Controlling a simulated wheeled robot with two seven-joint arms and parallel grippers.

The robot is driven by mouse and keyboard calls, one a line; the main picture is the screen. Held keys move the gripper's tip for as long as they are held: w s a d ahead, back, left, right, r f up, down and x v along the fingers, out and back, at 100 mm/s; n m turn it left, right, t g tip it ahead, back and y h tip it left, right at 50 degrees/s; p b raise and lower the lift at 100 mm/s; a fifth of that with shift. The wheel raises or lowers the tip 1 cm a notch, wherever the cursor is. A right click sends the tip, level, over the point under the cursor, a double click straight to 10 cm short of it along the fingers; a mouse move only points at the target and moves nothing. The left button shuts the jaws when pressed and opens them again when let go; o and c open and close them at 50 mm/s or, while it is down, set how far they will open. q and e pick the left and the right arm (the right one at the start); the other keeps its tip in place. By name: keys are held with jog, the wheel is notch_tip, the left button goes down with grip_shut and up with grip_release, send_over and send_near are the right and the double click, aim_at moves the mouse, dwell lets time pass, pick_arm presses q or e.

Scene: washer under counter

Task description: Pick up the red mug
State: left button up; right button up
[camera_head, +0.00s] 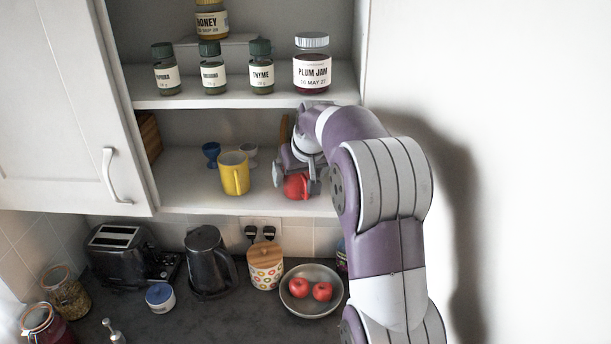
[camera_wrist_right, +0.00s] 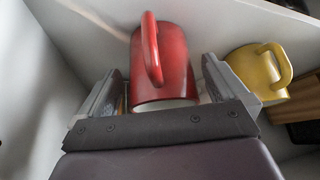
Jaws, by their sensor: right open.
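The red mug (camera_head: 295,187) stands at the right end of the lower cupboard shelf, partly hidden by my right gripper (camera_head: 297,178). In the right wrist view the red mug (camera_wrist_right: 176,65) lies between the two spread fingers of my right gripper (camera_wrist_right: 166,92), with its handle facing up in the picture. A small gap shows on at least the right side of the mug. The right gripper is open around the mug. My left gripper is not in view.
A yellow mug (camera_head: 234,176) stands left of the red mug, with blue and white egg cups (camera_head: 211,152) behind. The upper shelf (camera_head: 225,95) holds spice jars and a plum jam jar (camera_head: 312,66). The counter below holds a kettle (camera_head: 207,262) and a fruit bowl (camera_head: 311,308).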

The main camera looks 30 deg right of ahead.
jog(key=shift+w+d+f, duration=0.1)
jog(key=shift+w+f, duration=0.05)
jog(key=shift+c, duration=0.3)
jog(key=shift+w+f, duration=0.1)
jog(key=shift+w, duration=0.1)
jog(key=c, duration=0.5)
jog(key=shift+w+d, duration=0.1)
jog(key=c, duration=0.5)
jog(key=shift+c, duration=0.3)
jog(key=shift+s+r, duration=0.2)
jog(key=shift+s, duration=0.05)
